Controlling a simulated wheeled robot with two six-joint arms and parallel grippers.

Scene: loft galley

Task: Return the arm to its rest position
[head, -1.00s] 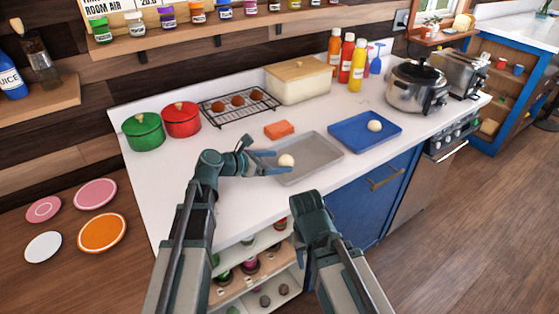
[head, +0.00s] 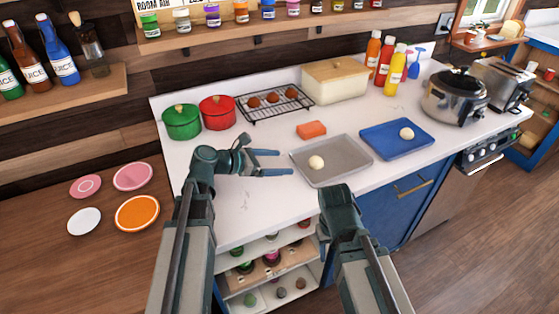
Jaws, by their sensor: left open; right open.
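My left gripper (head: 279,163) is open and empty over the white counter, just left of the grey tray (head: 350,175). A pale round ball (head: 316,162) lies on the left part of the grey tray, apart from my fingers. My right arm reaches up from the bottom of the view, and its end, my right gripper (head: 338,196), is in front of the counter's front edge. Its fingers are hidden from this angle. A second pale ball (head: 407,133) lies on the blue tray (head: 378,145) to the right.
A orange-red block (head: 311,130) lies behind the grey tray. Green (head: 181,122) and red (head: 217,112) pots, a wire rack (head: 262,117) and a bread box (head: 335,82) stand at the back. A steel cooker (head: 453,98) stands right. The counter (head: 240,205) is clear near my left arm.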

